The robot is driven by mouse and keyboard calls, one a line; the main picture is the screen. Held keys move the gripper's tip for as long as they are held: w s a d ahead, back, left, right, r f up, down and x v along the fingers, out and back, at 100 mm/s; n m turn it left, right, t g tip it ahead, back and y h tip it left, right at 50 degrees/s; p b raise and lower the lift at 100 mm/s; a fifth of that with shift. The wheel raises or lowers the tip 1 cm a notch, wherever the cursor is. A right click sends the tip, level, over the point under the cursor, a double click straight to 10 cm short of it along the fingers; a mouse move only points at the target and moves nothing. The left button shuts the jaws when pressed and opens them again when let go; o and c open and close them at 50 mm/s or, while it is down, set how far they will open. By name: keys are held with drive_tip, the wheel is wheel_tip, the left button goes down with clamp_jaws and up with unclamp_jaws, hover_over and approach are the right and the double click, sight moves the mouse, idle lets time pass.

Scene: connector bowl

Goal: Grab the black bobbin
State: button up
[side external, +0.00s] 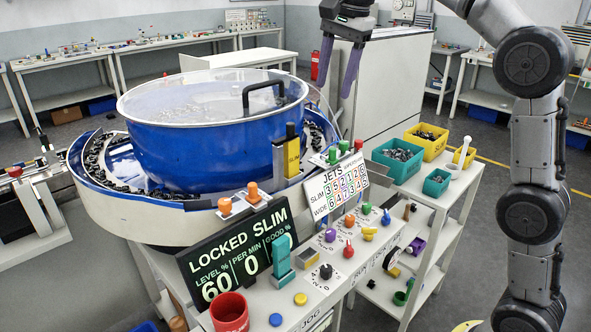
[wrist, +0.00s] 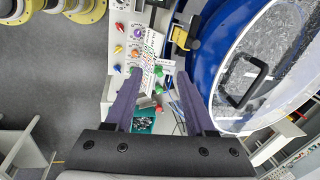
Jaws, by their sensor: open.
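My gripper (side external: 333,92) is open and empty, with two purple fingers pointing down high above the bench, behind the blue bowl. In the wrist view my gripper (wrist: 158,76) has its fingers wide apart, with the control panel and a teal bin beyond them. I cannot identify the black bobbin with certainty. A small dark piece (side external: 371,284) sits on the lower shelf of the cart in the side view, far below my gripper; it is too small to tell its shape. No clear black bobbin shows between the fingers in the wrist view.
The blue bowl feeder (side external: 200,150) with a clear lid and black handle (side external: 264,92) stands left of my gripper. Teal and yellow bins (side external: 426,139) of parts stand on the cart top. A control panel (side external: 335,250) with knobs and a red cup (side external: 229,312) are in front.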

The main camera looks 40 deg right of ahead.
drive_tip(key=w+d+f, duration=0.1)
drive_tip(key=w+f, duration=0.3)
drive_tip(key=f, duration=0.1)
drive_tip(key=w+d+f+m+g, duration=0.1)
drive_tip(key=w+f, duration=0.4)
drive_tip(key=w+d+f+g, duration=0.1)
drive_tip(key=w+f, duration=0.3)
drive_tip(key=f, duration=0.1)
drive_tip(key=shift+w, duration=0.15)
drive_tip(key=shift+f, duration=4.1)
drive_tip(key=shift+c, duration=0.3)
clamp_jaws()
